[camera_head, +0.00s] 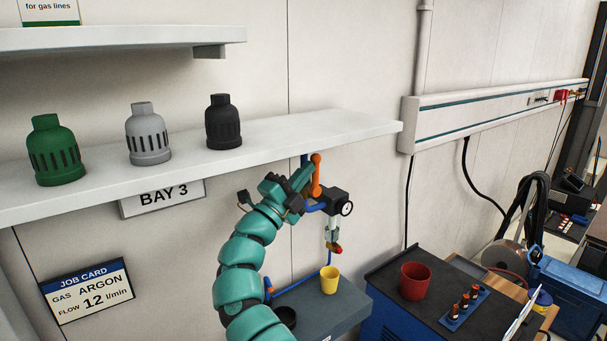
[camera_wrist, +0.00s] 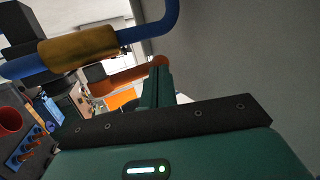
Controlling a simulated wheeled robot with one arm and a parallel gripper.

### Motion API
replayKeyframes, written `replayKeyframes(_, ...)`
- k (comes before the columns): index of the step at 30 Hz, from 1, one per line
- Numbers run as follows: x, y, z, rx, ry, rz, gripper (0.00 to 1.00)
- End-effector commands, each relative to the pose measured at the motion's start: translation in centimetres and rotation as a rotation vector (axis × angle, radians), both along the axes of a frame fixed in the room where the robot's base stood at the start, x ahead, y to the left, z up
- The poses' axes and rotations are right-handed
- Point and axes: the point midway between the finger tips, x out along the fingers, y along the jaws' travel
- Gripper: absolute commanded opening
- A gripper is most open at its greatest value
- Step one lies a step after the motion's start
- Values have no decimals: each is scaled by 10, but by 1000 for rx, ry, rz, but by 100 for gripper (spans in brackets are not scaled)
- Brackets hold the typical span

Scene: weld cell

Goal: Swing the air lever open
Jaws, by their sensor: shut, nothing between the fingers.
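The orange air lever (camera_head: 316,176) stands roughly upright below the shelf edge, beside the blue air pipe (camera_head: 313,208). In the wrist view the lever (camera_wrist: 132,76) runs across behind my fingers, near the brass-coloured valve body (camera_wrist: 82,46) on the blue pipe (camera_wrist: 152,30). My gripper (camera_head: 306,173) is shut and empty, right at the lever on its left side. In the wrist view its green fingers (camera_wrist: 160,74) reach the lever's end. I cannot tell whether they touch it. The fingertips are partly hidden by the lever.
The shelf (camera_head: 300,132) with green, grey and black caps lies just above my arm. A dark regulator with a round gauge (camera_head: 347,208) sits right of the lever. Below are a yellow cup (camera_head: 329,280) and a red cup (camera_head: 415,281).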

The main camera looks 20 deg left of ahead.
Motion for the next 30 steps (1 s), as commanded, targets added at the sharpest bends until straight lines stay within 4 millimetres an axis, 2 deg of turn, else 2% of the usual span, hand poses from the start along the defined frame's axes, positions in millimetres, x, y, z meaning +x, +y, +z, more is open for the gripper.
replayKeyframes(5,-20,10,-1,3,3,2,0)
replayKeyframes(12,-78,42,-4,-3,-3,8,0)
replayKeyframes(21,-116,60,-2,-1,0,5,0)
replayKeyframes(24,-124,64,-1,-2,-1,6,0)
replayKeyframes(30,-123,63,-1,9,-2,10,0)
